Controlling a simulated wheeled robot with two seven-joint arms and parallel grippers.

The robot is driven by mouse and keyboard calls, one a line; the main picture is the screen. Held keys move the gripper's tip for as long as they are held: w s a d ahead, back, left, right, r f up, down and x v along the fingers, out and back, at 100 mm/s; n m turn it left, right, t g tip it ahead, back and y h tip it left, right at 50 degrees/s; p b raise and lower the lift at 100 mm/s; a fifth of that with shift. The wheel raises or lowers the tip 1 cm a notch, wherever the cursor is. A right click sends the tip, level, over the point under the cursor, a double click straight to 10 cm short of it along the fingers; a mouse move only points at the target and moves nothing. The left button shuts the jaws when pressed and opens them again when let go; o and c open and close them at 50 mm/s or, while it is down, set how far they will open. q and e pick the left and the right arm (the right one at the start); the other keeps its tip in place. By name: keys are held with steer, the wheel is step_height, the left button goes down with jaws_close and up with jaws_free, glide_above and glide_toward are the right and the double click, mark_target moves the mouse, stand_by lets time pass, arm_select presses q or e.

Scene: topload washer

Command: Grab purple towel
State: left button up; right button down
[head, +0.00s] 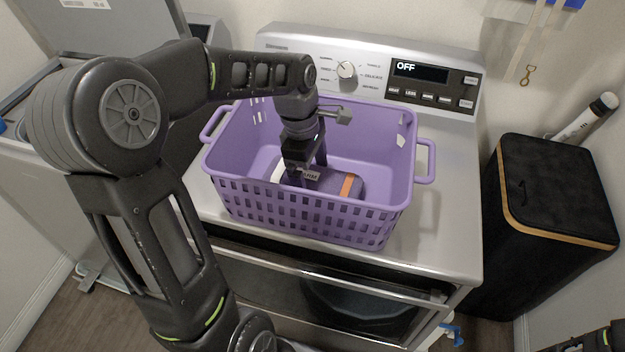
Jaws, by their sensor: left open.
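A rolled purple towel (333,182) with an orange stripe lies in the bottom of the purple laundry basket (305,213). Its front side shows partly through the basket's slotted wall. My left gripper (306,172) reaches down into the basket from above, fingers pointing down. It is open, with its fingers at the left part of the towel. The fingertips are partly hidden, so I cannot tell whether they touch the towel. Only a dark part of my right arm shows at the lower right corner; its gripper is out of view.
The basket stands on a silver appliance (448,225) whose control panel (432,83) reads OFF. A black hamper (555,185) with a wooden rim stands at the right. An open-lidded washer (30,165) is at the left, behind my left arm. Bare top surface shows right of the basket.

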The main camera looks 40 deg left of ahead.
arm_select(q)
steer(key=shift+f, duration=0.2)
steer(key=shift+c, duration=0.2)
steer(key=c, duration=1.5)
